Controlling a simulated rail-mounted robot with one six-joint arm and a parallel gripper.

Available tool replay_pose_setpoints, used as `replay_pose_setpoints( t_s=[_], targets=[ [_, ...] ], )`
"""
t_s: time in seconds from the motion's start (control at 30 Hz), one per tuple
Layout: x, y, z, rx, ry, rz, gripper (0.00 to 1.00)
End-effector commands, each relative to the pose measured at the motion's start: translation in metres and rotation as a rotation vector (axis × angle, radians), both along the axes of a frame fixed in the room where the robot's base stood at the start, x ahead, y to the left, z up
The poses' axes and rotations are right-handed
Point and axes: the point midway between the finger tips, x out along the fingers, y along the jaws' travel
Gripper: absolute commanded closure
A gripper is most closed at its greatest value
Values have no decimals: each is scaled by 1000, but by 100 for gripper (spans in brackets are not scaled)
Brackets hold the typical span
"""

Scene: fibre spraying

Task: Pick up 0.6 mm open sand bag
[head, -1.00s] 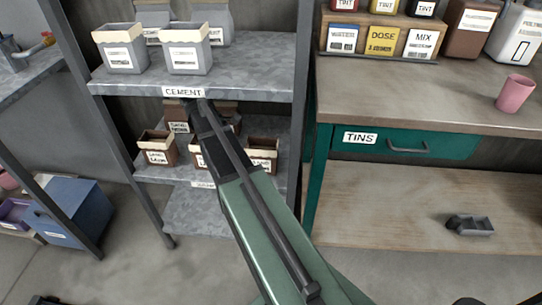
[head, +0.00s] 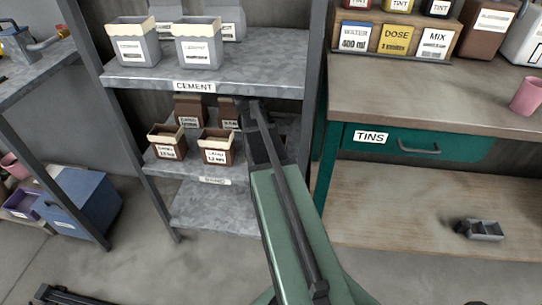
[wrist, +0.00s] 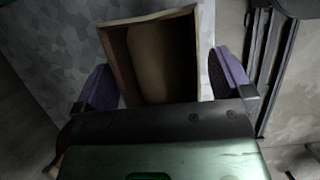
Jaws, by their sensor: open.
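Two open brown sand bags stand at the front of the middle shelf in the head view: a left bag (head: 168,143) and a middle bag (head: 216,148). The middle label seems to read 1.2 mm; the left one is too small to read surely. A third front bag, to their right, is hidden behind my arm. In the wrist view an open-topped brown bag (wrist: 163,60) stands between the purple fingers of my gripper (wrist: 165,82). The gripper is open, one finger on each side. That bag's label is out of sight, and whether the fingers touch it is unclear.
More brown bags (head: 190,109) stand behind on the same shelf. Cement bags (head: 198,50) stand on the shelf above (head: 130,78), close over my arm. A rack post (head: 314,90) and the teal drawer bench (head: 430,150) are to the right.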

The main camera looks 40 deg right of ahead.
Motion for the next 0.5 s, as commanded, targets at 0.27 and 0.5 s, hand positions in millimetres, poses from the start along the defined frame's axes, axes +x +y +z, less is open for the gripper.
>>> replay_pose_setpoints(
  t_s=[0.27,0.5],
  targets=[
    [0,-1,-7,0,0,1,10],
    [0,0,-7,0,0,1,47]
  ],
)
